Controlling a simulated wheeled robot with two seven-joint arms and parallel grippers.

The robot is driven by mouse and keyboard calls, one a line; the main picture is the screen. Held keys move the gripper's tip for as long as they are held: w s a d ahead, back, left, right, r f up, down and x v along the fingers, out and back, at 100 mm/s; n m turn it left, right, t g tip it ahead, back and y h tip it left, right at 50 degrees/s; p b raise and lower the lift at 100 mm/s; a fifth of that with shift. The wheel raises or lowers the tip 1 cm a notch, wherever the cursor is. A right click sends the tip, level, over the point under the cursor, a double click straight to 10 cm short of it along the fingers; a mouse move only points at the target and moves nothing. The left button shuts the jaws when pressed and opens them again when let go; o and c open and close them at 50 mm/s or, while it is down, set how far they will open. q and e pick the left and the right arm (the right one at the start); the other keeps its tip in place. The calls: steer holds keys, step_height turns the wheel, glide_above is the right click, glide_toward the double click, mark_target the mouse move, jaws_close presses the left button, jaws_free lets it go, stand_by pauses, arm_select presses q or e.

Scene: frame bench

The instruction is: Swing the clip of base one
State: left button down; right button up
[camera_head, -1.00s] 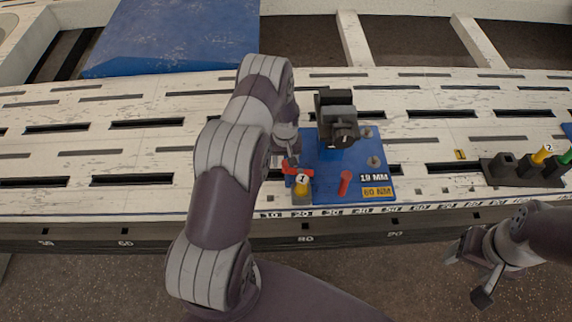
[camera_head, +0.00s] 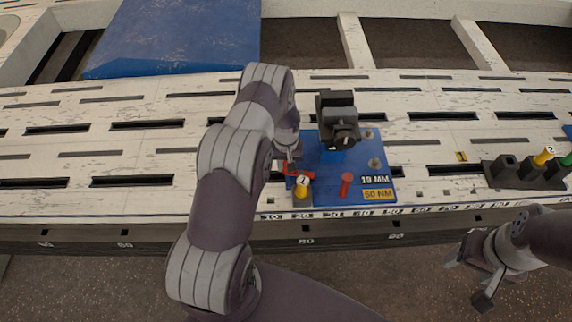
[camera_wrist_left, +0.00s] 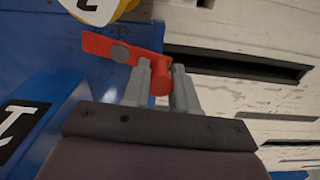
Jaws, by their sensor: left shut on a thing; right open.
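The blue base plate (camera_head: 325,185) on the bench carries labels reading 19 MM and 60 NM. A yellow piece marked 1 (camera_head: 302,188) stands at its front left corner. The red clip (camera_head: 299,169) lies just behind the yellow piece. In the left wrist view, the red clip (camera_wrist_left: 108,46) is a flat bar with a grey pivot and a red post at one end. My left gripper (camera_wrist_left: 161,78) is shut on that post; in the head view its fingers are partly hidden by my arm. My right gripper (camera_head: 467,272) is open and empty in front of the bench.
A black clamp-like block (camera_head: 338,112) stands at the back of the plate. A separate red peg (camera_head: 346,184) is right of the yellow piece. A dark holder (camera_head: 515,173) with yellow and green pieces is at the right. The slotted bench top (camera_head: 425,135) between is mostly clear.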

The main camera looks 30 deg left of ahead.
arm_select(q)
steer(key=m, duration=0.2)
steer(key=w+m+b, duration=0.1)
steer(key=shift+w+a+m, duration=0.15)
steer(key=shift+w+m, duration=0.15)
steer(key=shift+m, duration=0.1)
steer(key=m, duration=0.2)
steer(key=w+m+b, duration=0.1)
steer(key=shift+w+m, duration=0.3)
steer(key=shift+m, duration=0.1)
steer(key=m, duration=0.1)
steer(key=w+m+b, duration=0.1)
steer(key=d+m, duration=0.1)
steer(key=m, duration=0.1)
steer(key=shift+w+d, duration=0.1)
steer(key=shift+w, duration=0.15)
steer(key=shift+w+d+m+b, duration=0.2)
steer(key=shift+d+m, duration=0.05)
steer(key=shift+m, duration=0.5)
steer(key=shift+w+d+m+b, duration=0.2)
steer(key=shift+m, duration=0.55)
steer(key=c, duration=0.9)
jaws_free()
step_height(320, 180, up, 13)
steer(key=p, duration=0.3)
steer(key=shift+f, duration=0.1)
